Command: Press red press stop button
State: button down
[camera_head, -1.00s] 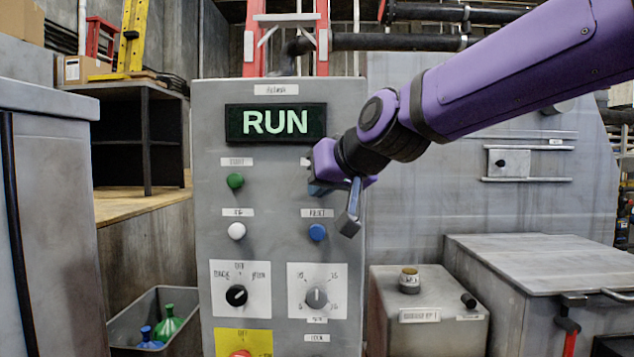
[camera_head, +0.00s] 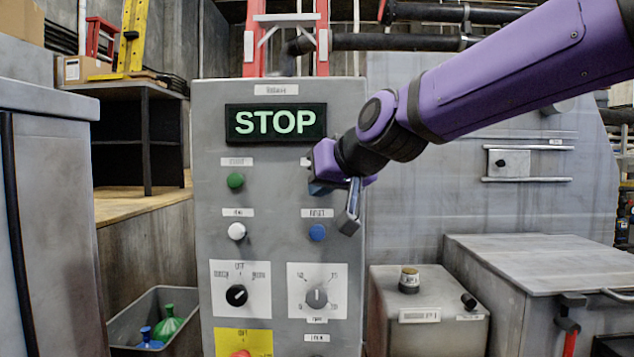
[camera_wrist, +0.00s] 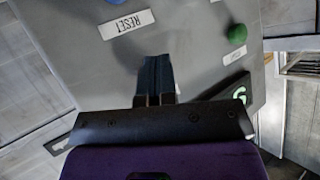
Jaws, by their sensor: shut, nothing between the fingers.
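The grey control panel (camera_head: 268,200) stands in front of me, and its display (camera_head: 275,123) reads STOP in green letters. My gripper (camera_head: 318,187) is at the upper right of the panel, below the display and above the blue reset button (camera_head: 317,232). The spot level with the green button (camera_head: 235,181) is covered by my gripper, so the red stop button does not show. In the wrist view my fingers (camera_wrist: 157,62) are shut, hold nothing and point at the panel face. Whether they touch the button cannot be seen.
A white button (camera_head: 237,231), a black selector (camera_head: 236,295) and a grey dial (camera_head: 317,298) are lower on the panel. A red button (camera_head: 240,353) on a yellow plate is at the bottom edge. A grey box (camera_head: 425,310) stands right of the panel.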

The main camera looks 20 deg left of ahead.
jog(key=shift+s, duration=0.15)
jog(key=shift+s+d, duration=0.2)
jog(key=shift+s, duration=0.5)
jog(key=s, duration=0.2)
jog(key=s+d, duration=0.1)
jog(key=s, duration=0.2)
jog(key=shift+d, duration=0.1)
dwell(0.6)
